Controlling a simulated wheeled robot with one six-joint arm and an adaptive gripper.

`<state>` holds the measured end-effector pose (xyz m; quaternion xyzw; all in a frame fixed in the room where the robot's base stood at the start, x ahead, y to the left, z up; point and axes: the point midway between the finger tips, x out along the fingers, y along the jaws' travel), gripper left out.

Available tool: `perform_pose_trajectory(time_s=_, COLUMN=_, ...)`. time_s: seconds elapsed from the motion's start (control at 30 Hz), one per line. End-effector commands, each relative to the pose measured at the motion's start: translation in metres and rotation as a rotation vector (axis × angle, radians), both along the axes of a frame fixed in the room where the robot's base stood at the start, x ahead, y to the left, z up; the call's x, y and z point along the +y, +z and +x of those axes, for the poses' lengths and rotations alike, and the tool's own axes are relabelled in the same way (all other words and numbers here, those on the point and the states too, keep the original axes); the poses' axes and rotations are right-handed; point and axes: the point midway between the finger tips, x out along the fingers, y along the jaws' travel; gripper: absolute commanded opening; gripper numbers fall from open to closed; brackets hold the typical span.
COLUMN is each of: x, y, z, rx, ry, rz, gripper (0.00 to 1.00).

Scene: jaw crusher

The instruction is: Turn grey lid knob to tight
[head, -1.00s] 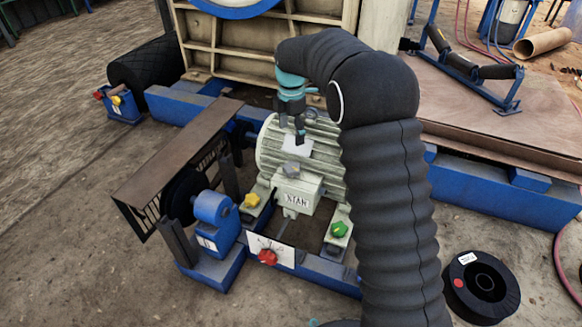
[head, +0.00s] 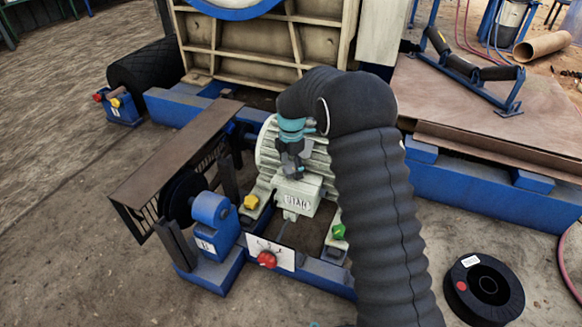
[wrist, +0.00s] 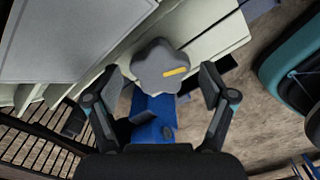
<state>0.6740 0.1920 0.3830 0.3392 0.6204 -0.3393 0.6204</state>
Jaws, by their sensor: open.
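The grey lid knob (wrist: 160,66) shows in the wrist view as a lobed grip with a yellow mark pointing to the right. In the head view my gripper covers most or all of the knob, above the pale terminal box (head: 297,199) of the motor (head: 267,150). My gripper (wrist: 162,86) is open, with one finger on each side of the knob and a visible gap to it on both sides. In the head view my gripper (head: 292,171) points down just over the box lid. How far the fingertips reach down beside the knob is unclear.
A yellow knob (head: 251,201) and a green knob (head: 338,231) sit at the motor's feet. A red knob (head: 267,259) is on a white plate in front. A brown belt guard (head: 175,155) stands left of the motor. A black spool (head: 484,287) lies at right.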

Motion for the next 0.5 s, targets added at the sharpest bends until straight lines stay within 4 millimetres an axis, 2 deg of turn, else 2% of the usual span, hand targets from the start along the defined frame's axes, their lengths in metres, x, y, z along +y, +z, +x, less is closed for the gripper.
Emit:
perform_pose_trajectory(time_s=0.27, x=-0.0001, y=-0.0009, z=0.0000, rx=0.000, ry=0.000, rz=0.000, gripper=0.82)
perform_pose_trajectory(time_s=0.5, x=-0.0001, y=-0.0008, z=-0.0001, rx=0.000, ry=0.000, rz=0.000, gripper=0.23)
